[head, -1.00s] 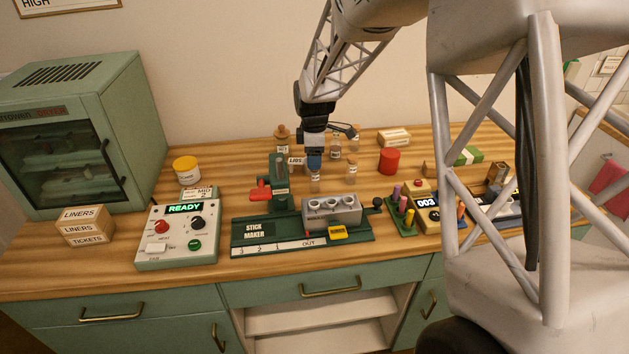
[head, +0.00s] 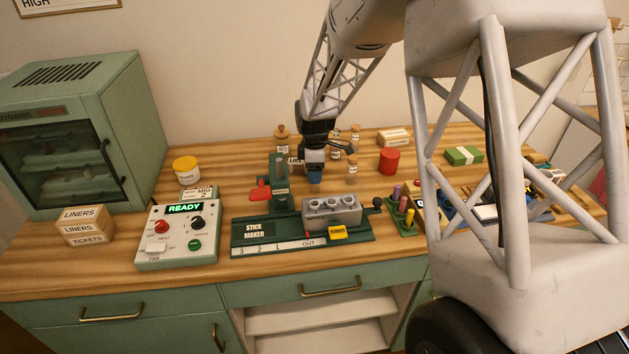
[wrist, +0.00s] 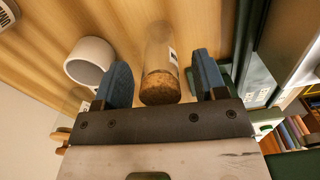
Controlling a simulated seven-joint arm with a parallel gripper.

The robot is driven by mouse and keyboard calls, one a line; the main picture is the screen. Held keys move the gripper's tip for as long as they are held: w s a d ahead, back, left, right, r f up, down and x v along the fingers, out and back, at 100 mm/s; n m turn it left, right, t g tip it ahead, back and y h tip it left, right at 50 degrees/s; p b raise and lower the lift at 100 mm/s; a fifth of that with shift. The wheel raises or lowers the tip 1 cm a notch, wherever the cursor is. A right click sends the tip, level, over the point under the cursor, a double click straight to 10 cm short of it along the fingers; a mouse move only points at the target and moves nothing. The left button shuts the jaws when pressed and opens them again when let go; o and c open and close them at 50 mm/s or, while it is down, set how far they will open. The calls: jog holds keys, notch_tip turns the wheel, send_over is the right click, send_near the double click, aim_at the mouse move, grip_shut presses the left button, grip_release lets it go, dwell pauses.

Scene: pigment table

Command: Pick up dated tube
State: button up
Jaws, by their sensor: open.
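My gripper (head: 315,178) points down behind the stick maker (head: 258,232), among several small corked glass tubes. In the wrist view, my blue fingers (wrist: 162,66) are open, one on each side of a clear glass tube (wrist: 160,42) with a cork stopper (wrist: 160,87). A white label shows on its right side, too small to read, so I cannot tell whether it is the dated tube. In the head view my gripper hides this tube.
A corked bottle (head: 282,144) stands behind, to the left. A red jar (head: 389,161) stands to the right, and the grey mould block (head: 332,212) in front. In the wrist view a white round container (wrist: 90,58) is close to the left finger.

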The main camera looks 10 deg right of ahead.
jog(key=shift+f, duration=0.5)
jog(key=c, duration=1)
jog(key=shift+r, duration=0.1)
jog(key=shift+r, duration=4.95)
